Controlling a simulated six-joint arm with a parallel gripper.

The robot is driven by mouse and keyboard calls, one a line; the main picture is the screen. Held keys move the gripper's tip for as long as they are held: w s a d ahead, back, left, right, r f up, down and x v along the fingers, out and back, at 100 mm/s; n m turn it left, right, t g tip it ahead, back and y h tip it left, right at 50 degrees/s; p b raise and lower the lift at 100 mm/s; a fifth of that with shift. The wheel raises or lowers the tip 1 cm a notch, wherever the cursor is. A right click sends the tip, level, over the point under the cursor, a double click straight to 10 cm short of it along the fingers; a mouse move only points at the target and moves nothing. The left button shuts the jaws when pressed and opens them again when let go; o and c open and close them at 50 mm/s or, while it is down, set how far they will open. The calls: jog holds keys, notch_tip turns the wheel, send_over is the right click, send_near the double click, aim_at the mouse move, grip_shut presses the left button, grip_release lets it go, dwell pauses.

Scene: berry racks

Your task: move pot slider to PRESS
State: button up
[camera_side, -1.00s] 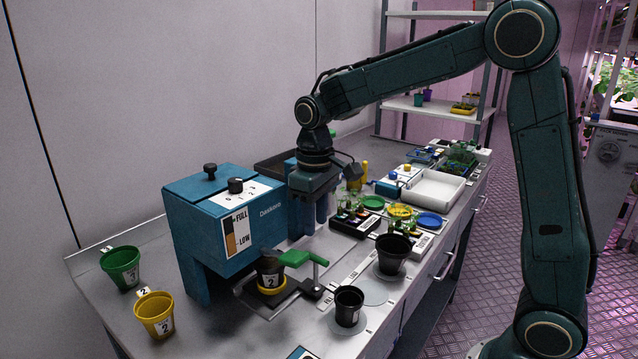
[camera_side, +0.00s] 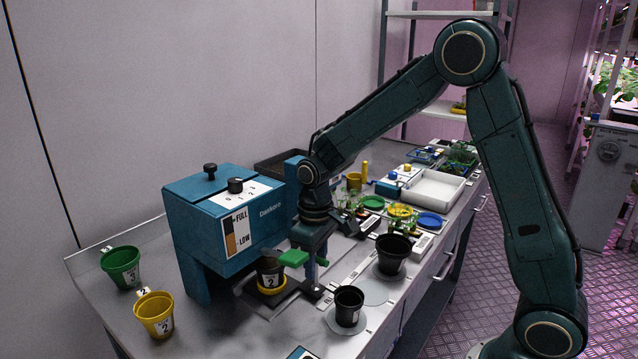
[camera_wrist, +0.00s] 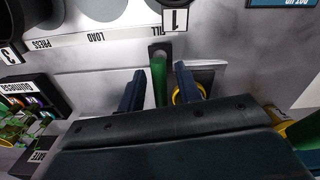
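The pot slider has a green handle (camera_side: 294,258) and a dark plate carrying a yellow-ringed pot marked 2 (camera_side: 270,270) at the front of the blue machine (camera_side: 222,222). My gripper (camera_side: 317,270) is lowered over the handle. In the wrist view my open gripper's fingers (camera_wrist: 160,92) stand on either side of the green handle (camera_wrist: 159,80), with a gap on both sides. The slider's end bracket (camera_wrist: 160,50) is beside the FILL label. The LOAD label (camera_wrist: 96,37) and PRESS label (camera_wrist: 40,43) lie farther left there, upside down.
Black pots stand to the right of the slider, a small one (camera_side: 348,306) and a larger one (camera_side: 393,253). A green pot (camera_side: 121,266) and a yellow pot (camera_side: 154,313) stand at the left. Seedlings and coloured dishes (camera_side: 429,219) lie behind.

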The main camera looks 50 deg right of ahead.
aim_at(316, 285)
jog(key=shift+f, duration=1.55)
grip_shut()
